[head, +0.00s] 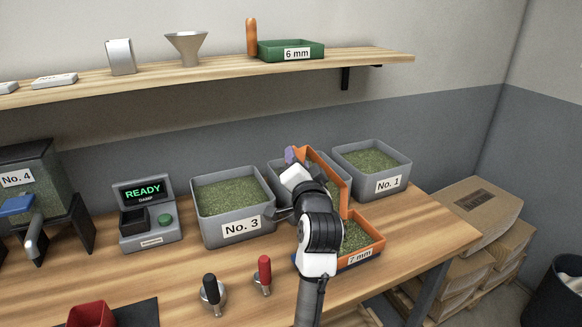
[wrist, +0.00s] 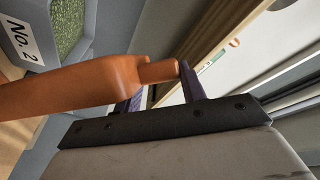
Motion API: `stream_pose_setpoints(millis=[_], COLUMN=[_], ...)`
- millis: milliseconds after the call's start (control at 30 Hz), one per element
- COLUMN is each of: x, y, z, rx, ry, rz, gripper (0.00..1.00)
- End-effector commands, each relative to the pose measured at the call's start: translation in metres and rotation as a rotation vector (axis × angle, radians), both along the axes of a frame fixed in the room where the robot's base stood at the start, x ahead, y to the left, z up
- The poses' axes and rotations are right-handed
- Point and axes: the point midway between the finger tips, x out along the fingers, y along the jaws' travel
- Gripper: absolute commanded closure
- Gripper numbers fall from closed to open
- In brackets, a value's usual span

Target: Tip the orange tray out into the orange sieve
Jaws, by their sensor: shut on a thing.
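The orange tray (head: 325,168) is held up on its side, steeply tilted, above the front of the bins. My gripper (head: 291,155) is shut on its handle; the wrist view shows the handle between the purple fingers (wrist: 160,84) and the orange tray body (wrist: 70,84) to the left. The tray's inside is not clearly visible. The orange sieve (head: 372,254) stands on the bench just below and right of the tray, with an "mm" label on its front. Green beans lie in it. My arm hides its left part.
Grey bins No. 3 (head: 240,226) and No. 1 (head: 388,184) hold green beans; another bin between them is mostly hidden. Two tampers, black-handled (head: 211,290) and red-handled (head: 264,272), stand in front. A shelf (head: 200,75) runs above.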

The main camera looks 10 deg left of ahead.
Motion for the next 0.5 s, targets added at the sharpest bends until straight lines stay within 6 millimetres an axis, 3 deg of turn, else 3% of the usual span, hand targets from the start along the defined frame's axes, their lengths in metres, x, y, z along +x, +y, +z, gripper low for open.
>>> stream_pose_setpoints(millis=[500], x=[-0.006], y=[-0.035], z=[0.012], rx=[0.184], ry=[-0.036], rz=[-0.002], gripper=[0.87])
